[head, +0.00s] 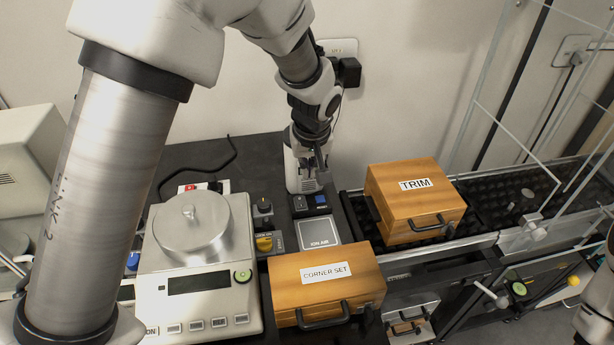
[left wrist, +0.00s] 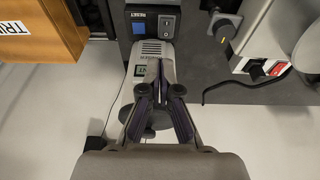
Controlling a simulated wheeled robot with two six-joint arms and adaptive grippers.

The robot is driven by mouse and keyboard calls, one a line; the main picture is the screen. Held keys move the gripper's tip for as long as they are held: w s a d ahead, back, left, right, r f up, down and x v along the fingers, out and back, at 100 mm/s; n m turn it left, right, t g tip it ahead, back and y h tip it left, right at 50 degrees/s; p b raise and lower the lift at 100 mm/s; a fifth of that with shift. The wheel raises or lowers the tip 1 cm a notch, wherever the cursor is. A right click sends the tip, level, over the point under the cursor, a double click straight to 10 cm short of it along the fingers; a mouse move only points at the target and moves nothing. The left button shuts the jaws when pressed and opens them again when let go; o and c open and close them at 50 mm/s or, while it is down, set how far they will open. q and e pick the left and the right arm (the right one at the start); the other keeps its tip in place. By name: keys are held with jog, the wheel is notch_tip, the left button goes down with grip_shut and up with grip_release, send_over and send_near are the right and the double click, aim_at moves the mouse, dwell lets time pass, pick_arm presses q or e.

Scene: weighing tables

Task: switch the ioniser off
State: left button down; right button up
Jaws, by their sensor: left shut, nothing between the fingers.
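The ioniser (head: 319,232) is a dark unit marked ION AIR with a light square plate at its front. Its white upright body (head: 293,172) stands at the back. A dark rocker switch (head: 300,203) and a blue RESET button (head: 321,200) sit between them; the wrist view shows the rocker (left wrist: 166,25) and the blue button (left wrist: 138,26) side by side. My left gripper (head: 315,172) is shut and empty at the ioniser's body, behind the switches. In the wrist view its fingertips (left wrist: 165,70) point toward the rocker and stand apart from it. My right gripper is not in view.
A balance (head: 210,280) stands left of the ioniser. A wooden CORNER SET box (head: 325,285) is in front, a wooden TRIM box (head: 415,200) to the right. A wall socket (head: 340,52) is behind.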

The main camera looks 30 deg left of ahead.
aim_at(301, 197)
pick_arm(q)
jog(key=b, duration=0.1)
jog(key=a+b, duration=0.1)
jog(key=shift+w+a+r+t+b, duration=0.15)
jog(key=shift+w+r+t+b, duration=0.15)
jog(key=shift+r+b, duration=0.1)
jog(key=shift+f, duration=0.1)
jog(key=x, duration=1.3)
jog(key=shift+s+a+f+b, duration=0.15)
jog(key=shift+s+f+b, duration=0.1)
jog(key=shift+f+b, duration=0.2)
